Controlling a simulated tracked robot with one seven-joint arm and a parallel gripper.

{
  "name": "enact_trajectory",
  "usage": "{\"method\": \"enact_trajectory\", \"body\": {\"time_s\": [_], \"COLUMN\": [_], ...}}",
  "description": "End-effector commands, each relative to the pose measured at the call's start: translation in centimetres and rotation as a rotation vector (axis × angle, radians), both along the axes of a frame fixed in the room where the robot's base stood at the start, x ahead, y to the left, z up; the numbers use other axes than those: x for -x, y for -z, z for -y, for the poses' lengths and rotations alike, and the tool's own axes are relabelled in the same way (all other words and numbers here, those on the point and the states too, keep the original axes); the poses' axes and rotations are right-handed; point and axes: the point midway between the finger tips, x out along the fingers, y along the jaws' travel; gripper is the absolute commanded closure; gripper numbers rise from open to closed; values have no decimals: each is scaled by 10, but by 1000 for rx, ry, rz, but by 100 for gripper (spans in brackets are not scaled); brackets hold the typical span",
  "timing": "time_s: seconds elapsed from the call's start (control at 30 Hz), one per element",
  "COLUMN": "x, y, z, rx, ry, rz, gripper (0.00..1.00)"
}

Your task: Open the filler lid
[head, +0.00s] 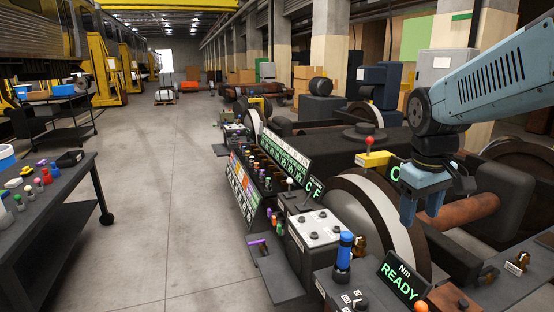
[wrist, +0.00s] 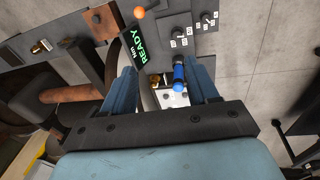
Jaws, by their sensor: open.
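My gripper (head: 421,214) hangs open and empty at the right of the head view, in front of the wheel and above the consoles. In the wrist view its blue fingers (wrist: 162,66) are spread apart, with a blue-capped cylinder (wrist: 179,73) and a brass fitting seen between and below them. No part is clearly marked as the filler lid. A dark round cap (head: 362,132) sits on the dark housing behind the wheel, left of my arm; I cannot tell whether it is the lid. It looks shut down on the housing, and my gripper is apart from it.
A yellow block with a red-knobbed lever (head: 371,157) stands near the cap. The large wheel (head: 380,215) and a READY display (head: 403,280) lie close below my gripper. Consoles with several knobs line the aisle. The floor (head: 165,200) at left is clear beyond a dark cart (head: 50,215).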

Motion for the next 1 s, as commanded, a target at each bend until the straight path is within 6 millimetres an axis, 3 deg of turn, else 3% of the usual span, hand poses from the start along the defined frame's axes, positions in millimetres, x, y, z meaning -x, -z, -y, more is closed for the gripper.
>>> {"method": "enact_trajectory", "body": {"time_s": [0.3, 0.5, 0.83, 1.0], "x": [43, 62, 68, 68], "y": [-25, -32, -33, -33], "z": [-36, -50, -55, -54], "rx": [-104, -166, -190, -190], "ry": [152, 221, 248, 247], "rz": [251, 352, 386, 386], "gripper": [41, 41, 41, 57]}}
